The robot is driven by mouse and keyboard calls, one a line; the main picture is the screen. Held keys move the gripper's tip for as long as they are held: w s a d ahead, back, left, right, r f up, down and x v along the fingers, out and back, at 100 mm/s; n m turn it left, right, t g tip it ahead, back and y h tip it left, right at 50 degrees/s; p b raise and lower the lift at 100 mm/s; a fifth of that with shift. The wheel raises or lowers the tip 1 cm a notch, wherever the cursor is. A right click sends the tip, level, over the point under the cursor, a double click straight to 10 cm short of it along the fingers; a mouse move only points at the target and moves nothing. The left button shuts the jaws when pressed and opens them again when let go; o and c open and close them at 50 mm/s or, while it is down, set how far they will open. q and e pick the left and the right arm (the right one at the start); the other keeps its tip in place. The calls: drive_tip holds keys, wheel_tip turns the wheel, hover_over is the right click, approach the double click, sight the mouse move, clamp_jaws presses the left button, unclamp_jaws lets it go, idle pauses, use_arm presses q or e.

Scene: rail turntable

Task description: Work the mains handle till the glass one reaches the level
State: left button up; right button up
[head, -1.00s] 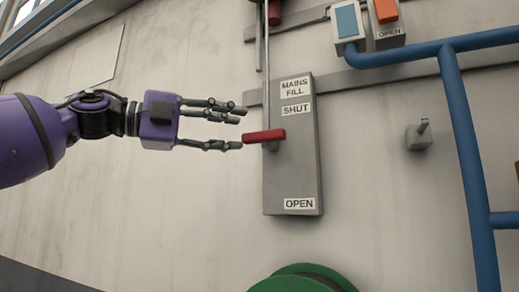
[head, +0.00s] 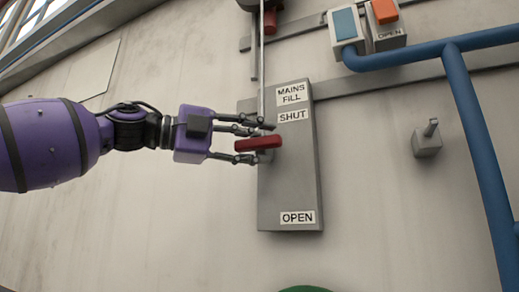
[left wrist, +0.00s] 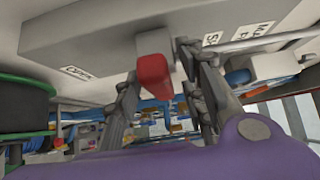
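The mains handle is a red bar (head: 258,143) on a grey box (head: 290,190) labelled MAINS FILL, with SHUT near the top and OPEN at the bottom. The handle sits a little below the SHUT label. My left gripper (head: 262,141) reaches in from the left, its fingers above and below the handle. In the left wrist view the red handle (left wrist: 154,76) lies between the spread fingers (left wrist: 160,85), with small gaps showing on both sides. No gauge glass or level mark can be made out. My right gripper is not in view.
A thin vertical rod (head: 262,60) runs above the box. Blue pipes (head: 468,110) run on the right. A blue switch (head: 345,24) and an orange switch (head: 384,11) are at the upper right. A small grey lever (head: 428,138) is on the wall. A green rim (head: 305,289) shows at the bottom.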

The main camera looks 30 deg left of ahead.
sight(257, 138)
use_arm(q)
drive_tip(key=shift+w+d, duration=0.1)
drive_tip(key=shift+d, duration=0.05)
clamp_jaws()
drive_tip(key=shift+r, duration=2.05)
unclamp_jaws()
